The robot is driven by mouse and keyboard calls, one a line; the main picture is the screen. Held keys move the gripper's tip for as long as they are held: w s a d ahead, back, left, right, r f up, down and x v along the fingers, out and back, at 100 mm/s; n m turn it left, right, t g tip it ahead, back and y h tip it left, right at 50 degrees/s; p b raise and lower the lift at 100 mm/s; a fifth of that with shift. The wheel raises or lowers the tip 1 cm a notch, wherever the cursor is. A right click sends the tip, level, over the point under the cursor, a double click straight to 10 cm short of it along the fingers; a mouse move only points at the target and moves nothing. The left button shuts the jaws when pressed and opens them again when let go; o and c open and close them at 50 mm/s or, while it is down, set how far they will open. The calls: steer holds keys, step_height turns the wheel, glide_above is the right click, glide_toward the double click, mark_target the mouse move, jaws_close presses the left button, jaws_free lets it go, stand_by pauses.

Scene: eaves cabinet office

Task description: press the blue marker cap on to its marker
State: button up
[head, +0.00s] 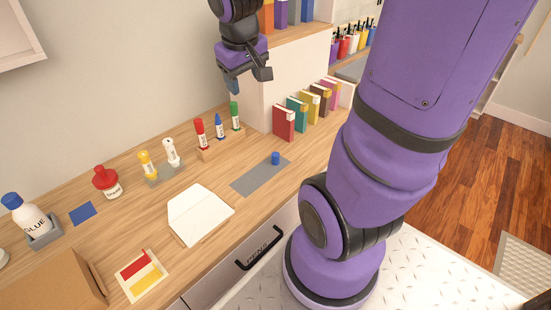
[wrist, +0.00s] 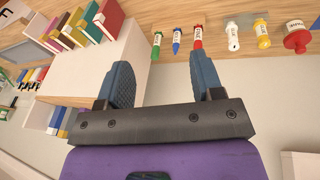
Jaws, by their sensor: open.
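The blue marker (head: 219,127) stands upright in a wooden holder between a red and a green marker, its pointed blue tip bare. It also shows in the wrist view (wrist: 177,40), where the picture is upside down. The blue cap (head: 275,158) stands on the grey mat (head: 256,179), apart from the marker and nearer the front edge of the desk. My gripper (head: 247,82) is open and empty, high above the desk near the wall. Its two blue fingers also show in the wrist view (wrist: 165,80), with nothing between them.
Beside the blue marker stand the red marker (head: 201,134) and green marker (head: 235,115). White and yellow tubes, a red bottle (head: 107,181) and a glue bottle (head: 27,217) line the back. Books (head: 284,124) stand to the right against a white cabinet. An envelope (head: 200,215) lies in front.

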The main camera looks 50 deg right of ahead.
steer(key=w+d+f+g, duration=0.2)
steer(key=w+d+f, duration=0.2)
steer(key=d+f, duration=0.55)
steer(key=m+y, duration=0.1)
steer(key=y, duration=0.2)
glide_above(276, 154)
step_height(276, 154, down, 15)
steer(key=shift+f, duration=5.15)
steer(key=shift+c, duration=0.2)
steer(key=c, duration=0.9)
